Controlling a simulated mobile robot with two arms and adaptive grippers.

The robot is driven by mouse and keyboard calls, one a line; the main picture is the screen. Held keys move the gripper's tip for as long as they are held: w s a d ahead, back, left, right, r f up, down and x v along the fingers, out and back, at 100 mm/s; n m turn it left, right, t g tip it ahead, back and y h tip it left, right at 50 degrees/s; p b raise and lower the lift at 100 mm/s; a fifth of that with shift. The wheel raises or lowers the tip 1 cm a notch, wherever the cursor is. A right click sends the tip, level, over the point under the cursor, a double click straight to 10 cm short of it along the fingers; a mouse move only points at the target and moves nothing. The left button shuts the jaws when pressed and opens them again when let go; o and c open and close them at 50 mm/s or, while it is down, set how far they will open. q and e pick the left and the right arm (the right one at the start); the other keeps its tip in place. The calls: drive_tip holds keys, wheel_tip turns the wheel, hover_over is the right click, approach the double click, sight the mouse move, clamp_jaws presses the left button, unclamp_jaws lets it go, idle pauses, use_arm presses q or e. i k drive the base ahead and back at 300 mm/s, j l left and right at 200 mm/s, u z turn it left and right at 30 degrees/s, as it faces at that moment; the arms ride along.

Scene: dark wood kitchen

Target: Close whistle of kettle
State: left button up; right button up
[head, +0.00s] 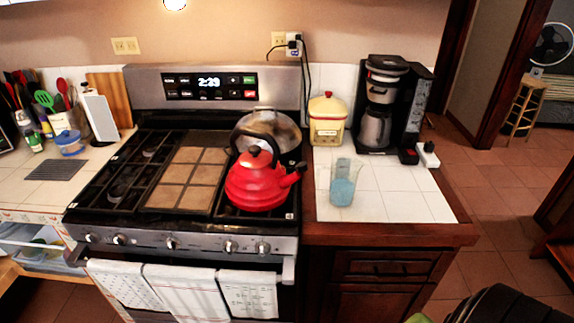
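A red kettle (257,188) stands upright on the right front part of the stove. Its black handle arches over the top, and its dark spout with the whistle (292,176) points right. The whistle is too small here to tell whether it is up or down. A dark shape at the bottom right edge may be part of me, but I cannot make out fingers. Neither of my grippers shows in the head view.
A steel pot (272,128) stands behind the kettle on the stove (110,226). A blue-tinted glass (342,188) is on the tiled counter to the kettle's right. A yellow canister (327,121) and a coffee maker (387,104) stand behind it. Towels (190,291) hang on the oven door.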

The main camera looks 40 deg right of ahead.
sight(303, 167)
drive_tip(key=z, duration=0.9)
